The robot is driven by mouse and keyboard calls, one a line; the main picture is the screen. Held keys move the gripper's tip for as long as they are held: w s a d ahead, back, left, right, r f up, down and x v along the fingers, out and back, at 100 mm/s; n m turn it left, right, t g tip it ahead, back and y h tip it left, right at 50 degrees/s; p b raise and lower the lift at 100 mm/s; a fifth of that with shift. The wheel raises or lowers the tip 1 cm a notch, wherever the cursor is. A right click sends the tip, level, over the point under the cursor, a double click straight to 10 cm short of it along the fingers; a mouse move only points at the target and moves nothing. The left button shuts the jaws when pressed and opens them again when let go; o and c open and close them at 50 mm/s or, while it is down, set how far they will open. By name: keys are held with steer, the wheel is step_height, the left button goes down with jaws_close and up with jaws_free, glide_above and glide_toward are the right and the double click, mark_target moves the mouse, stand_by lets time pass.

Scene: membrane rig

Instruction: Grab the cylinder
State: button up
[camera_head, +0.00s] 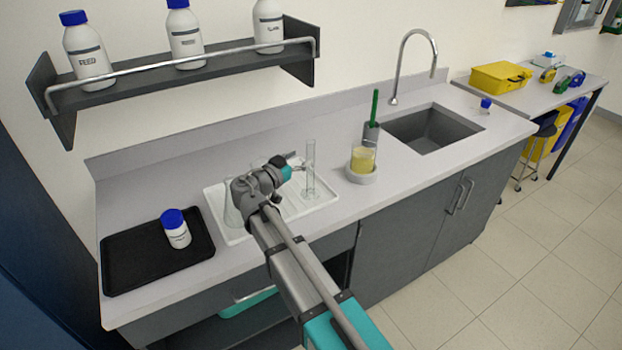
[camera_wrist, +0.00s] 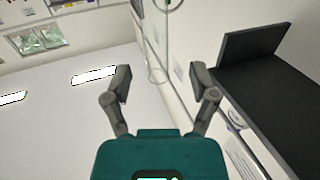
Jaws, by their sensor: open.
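The cylinder (camera_head: 310,178) is a tall clear glass measuring cylinder. It stands upright at the right part of the white tray on the counter. My gripper (camera_head: 299,164) is just left of its upper part in the head view, pointing toward it. In the wrist view my gripper (camera_wrist: 161,88) has its two fingers wide apart with nothing held. A clear glass outline, likely the cylinder (camera_wrist: 157,55), shows beyond and between the fingertips. Whether the fingers reach around the glass is hard to tell.
The white tray (camera_head: 222,233) also holds clear glassware at its left, partly behind my arm. A beaker of yellow liquid (camera_head: 363,160) stands right of the cylinder. A black tray (camera_head: 130,274) with a blue-capped bottle (camera_head: 176,232) is at left. A bottle shelf (camera_head: 140,85) hangs above.

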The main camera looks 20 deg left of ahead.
mark_target(308, 155)
steer(key=shift+x, duration=2.25)
steer(key=shift+s+d+f, duration=0.1)
steer(key=shift+d+f, duration=0.05)
jaws_close()
